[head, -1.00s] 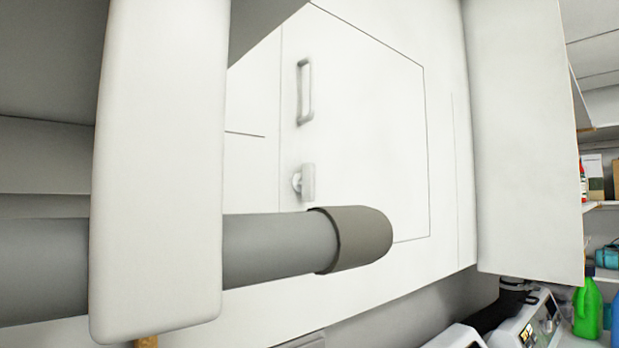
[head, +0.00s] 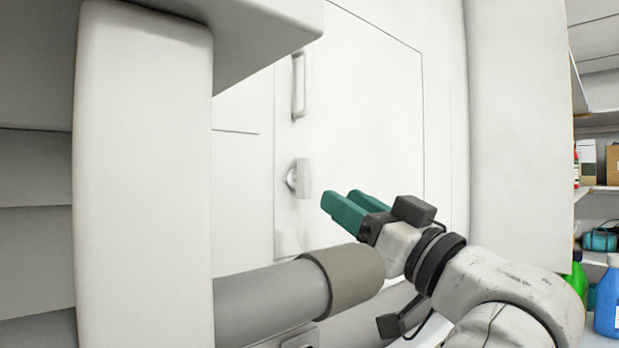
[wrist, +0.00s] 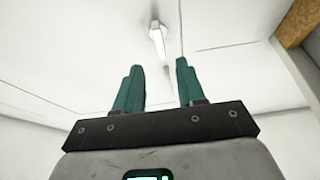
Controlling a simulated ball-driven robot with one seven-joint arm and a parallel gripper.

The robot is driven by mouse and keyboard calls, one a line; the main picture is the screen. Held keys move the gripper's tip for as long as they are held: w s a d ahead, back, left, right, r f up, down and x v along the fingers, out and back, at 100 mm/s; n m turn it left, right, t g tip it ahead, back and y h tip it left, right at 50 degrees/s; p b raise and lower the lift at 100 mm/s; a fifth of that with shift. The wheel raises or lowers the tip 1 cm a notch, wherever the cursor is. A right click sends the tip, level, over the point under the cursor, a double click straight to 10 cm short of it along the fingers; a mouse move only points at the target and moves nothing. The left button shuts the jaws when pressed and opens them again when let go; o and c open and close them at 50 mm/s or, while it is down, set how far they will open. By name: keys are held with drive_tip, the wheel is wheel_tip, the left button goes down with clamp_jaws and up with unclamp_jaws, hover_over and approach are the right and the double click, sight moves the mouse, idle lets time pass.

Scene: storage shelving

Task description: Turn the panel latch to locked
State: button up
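The panel latch (head: 302,179) is a small pale lever on a round base, on the white panel (head: 375,120) in the head view. Its lever stands upright. A vertical bar handle (head: 298,86) sits above it. My gripper (head: 343,208) is to the right of and slightly below the latch in the picture, with teal fingers pointing up-left, apart from it. In the wrist view the fingers (wrist: 158,82) are spread with nothing between them. A pale fitting (wrist: 157,38) shows beyond the fingertips; I cannot tell for sure whether it is the latch or handle.
A thick grey cylinder (head: 270,300) with a darker end cap crosses below the latch, close to my arm. A white post (head: 145,180) stands at left, and a white upright (head: 515,130) at right. Bottles (head: 608,300) and shelves are at far right.

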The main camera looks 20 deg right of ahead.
sight(308, 178)
drive_tip(key=p+x, duration=0.3)
drive_tip(key=x, duration=0.6)
drive_tip(key=shift+w, duration=0.1)
clamp_jaws()
